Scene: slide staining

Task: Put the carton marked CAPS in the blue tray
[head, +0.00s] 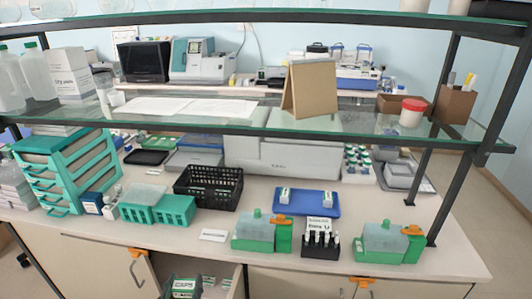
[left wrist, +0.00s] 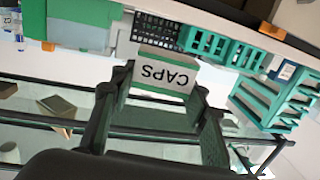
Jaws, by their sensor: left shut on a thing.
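The carton marked CAPS (head: 186,284), white with green, is at the bottom of the head view, in front of the counter beside the open drawer. My left gripper (head: 181,292) is shut on it. In the left wrist view the carton (left wrist: 165,76) sits between the two dark fingers of the left gripper (left wrist: 160,88), its label upside down. The blue tray (head: 307,209) lies on the counter, right of the middle, with two small white-and-green items on it and bare blue surface between them. My right gripper is not in view.
The open drawer (head: 237,281) holds more small cartons. A black basket (head: 208,188), green racks (head: 160,208), two green-and-grey devices (head: 255,232) and a black rack (head: 320,246) stand around the tray. A glass shelf (head: 300,125) spans above the counter.

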